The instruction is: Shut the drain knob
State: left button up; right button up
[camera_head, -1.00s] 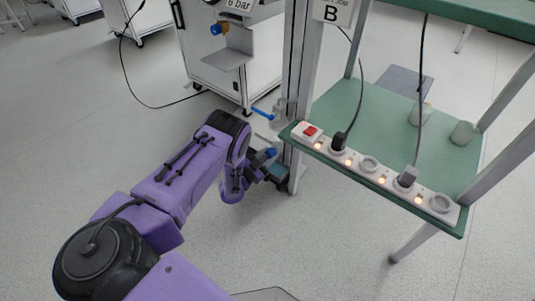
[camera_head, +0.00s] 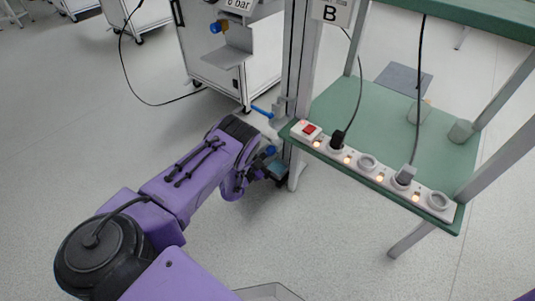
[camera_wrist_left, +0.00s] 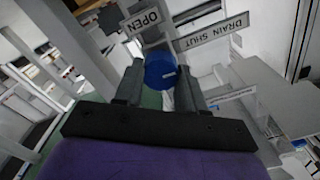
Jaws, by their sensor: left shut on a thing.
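The drain knob (camera_wrist_left: 160,72) is a blue round knob with a small pale mark, seen in the left wrist view between the two fingers of my left gripper (camera_wrist_left: 160,88). The gripper is shut on it. Two signs stand just beyond the knob: one reads OPEN (camera_wrist_left: 141,20) and one reads DRAIN SHUT (camera_wrist_left: 213,34). In the head view my left gripper (camera_head: 268,160) is mostly hidden behind my purple forearm, low beside the bench post. A bit of blue shows there. My right gripper is not in view.
A green bench shelf (camera_head: 365,112) carries a power strip (camera_head: 368,163) with lit lamps and plugged cables. A grey post (camera_head: 297,100) with a blue lever (camera_head: 262,111) stands by my left arm. A white cabinet (camera_head: 230,75) is behind. Floor at left is open.

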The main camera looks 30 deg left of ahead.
pick_arm(q)
jog(key=o, duration=1.1)
jog(key=shift+s+a+f, duration=0.1)
jog(key=shift+s+f, duration=0.05)
jog(key=shift+c, duration=0.2)
jog(key=s+p, duration=0.2)
jog(key=s, duration=0.1)
jog(key=s+p, duration=0.1)
jog(key=shift+s+r, duration=0.3)
jog(key=shift+s, duration=0.1)
jog(key=p, duration=0.2)
send_near(268, 152)
jog(key=shift+s+f, duration=0.3)
jog(key=shift+s, duration=0.35)
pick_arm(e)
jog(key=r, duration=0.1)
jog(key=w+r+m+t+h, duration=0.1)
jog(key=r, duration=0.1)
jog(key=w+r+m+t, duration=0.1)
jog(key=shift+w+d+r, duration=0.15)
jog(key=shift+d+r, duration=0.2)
pick_arm(q)
jog(key=shift+r, duration=0.1)
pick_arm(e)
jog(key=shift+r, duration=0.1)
